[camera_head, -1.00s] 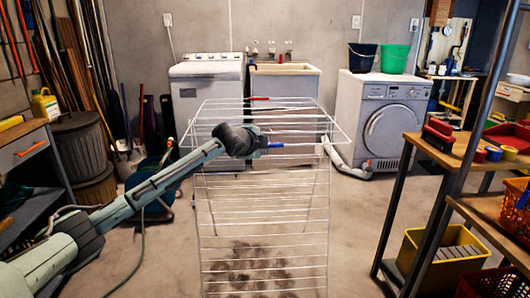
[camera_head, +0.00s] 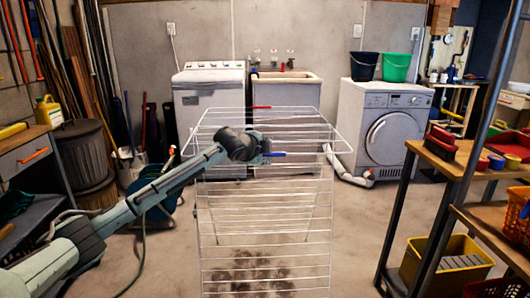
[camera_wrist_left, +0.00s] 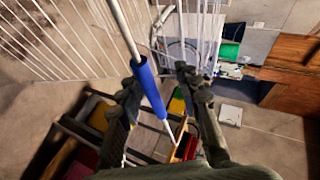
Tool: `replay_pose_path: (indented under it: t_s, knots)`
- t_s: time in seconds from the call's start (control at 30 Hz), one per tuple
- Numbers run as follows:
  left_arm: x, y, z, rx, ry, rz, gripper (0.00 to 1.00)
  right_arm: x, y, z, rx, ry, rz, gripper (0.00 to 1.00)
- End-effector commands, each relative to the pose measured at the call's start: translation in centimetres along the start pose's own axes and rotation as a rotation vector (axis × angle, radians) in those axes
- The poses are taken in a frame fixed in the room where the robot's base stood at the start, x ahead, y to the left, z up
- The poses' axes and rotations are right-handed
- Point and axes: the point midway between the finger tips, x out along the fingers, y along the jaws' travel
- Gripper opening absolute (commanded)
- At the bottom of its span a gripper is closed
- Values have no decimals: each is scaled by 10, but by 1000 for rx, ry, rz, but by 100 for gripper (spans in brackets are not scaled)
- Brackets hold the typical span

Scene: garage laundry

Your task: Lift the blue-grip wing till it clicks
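The white wire drying rack (camera_head: 264,200) stands in the middle of the head view. The blue grip (camera_head: 274,154) is on a bar of its near wing, which hangs down toward me. A red grip (camera_head: 261,107) is on the far side. My left gripper (camera_head: 257,149) is at the left end of the blue grip; its fingertips are largely hidden there. In the left wrist view the blue grip (camera_wrist_left: 150,90) lies between the spread fingers of my left gripper (camera_wrist_left: 156,105). I cannot tell if either finger touches it. My right gripper is out of view.
A wooden shelf unit (camera_head: 405,200) with a yellow bin (camera_head: 445,262) stands at the right. A dryer (camera_head: 385,128) and the sink cabinet (camera_head: 285,92) are behind the rack. A workbench (camera_head: 30,160) is at the left. The floor around the rack is mostly clear.

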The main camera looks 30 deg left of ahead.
Motion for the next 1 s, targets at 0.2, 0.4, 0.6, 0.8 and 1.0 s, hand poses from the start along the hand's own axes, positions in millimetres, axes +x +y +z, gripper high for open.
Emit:
replay_pose_path:
  t_s: [0.2,0.4,0.6,0.8,1.0]
  knots:
    - [-23,0,0,4,1,-1,33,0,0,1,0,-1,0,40]
    - [-66,0,1,5,-1,-2,33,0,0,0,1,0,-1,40]
    - [-102,0,1,4,0,-2,33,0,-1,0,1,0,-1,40]
    - [-118,0,0,1,0,0,33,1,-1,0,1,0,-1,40]
    - [-120,0,0,0,0,-1,33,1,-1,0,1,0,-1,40]
